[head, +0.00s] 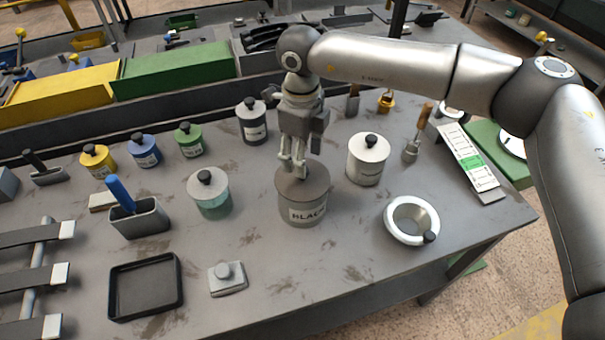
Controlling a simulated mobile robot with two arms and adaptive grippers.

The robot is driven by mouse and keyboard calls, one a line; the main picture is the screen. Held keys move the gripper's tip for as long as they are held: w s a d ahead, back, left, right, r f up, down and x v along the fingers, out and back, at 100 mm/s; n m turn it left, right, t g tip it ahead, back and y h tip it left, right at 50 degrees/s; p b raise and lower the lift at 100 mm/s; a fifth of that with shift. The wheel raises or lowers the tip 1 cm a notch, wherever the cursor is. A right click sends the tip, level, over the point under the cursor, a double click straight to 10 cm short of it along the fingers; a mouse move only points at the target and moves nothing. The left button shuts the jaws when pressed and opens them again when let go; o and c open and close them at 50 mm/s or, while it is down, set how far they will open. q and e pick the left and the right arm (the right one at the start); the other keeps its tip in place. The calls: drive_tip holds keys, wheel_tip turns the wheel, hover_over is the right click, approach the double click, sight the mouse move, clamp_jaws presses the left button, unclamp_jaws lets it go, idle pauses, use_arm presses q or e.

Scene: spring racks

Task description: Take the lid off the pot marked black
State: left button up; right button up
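The pot marked BLACK (301,214) stands upright in the middle of the grey bench, with its label facing me. Its dark grey-brown lid (312,184) is on the pot. My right gripper (292,168) points down from above, its fingertips low over the lid, slightly left of its middle. No knob shows on this lid; the fingers hide the spot where it could be. I cannot tell whether the fingers are shut on anything. My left gripper is not in view.
A white lidded pot (367,161) stands close on the right, a teal one (209,194) on the left, a dark grey one (252,122) behind. A white-rimmed bowl (411,221) is front right. A black tray (146,287) lies front left.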

wheel_tip(320, 180, down, 5)
drive_tip(key=p, duration=0.3)
drive_tip(key=shift+w+d+f, duration=0.1)
drive_tip(key=shift+w+f, duration=0.05)
drive_tip(key=shift+f, duration=0.25)
clamp_jaws()
drive_tip(key=shift+r, duration=0.1)
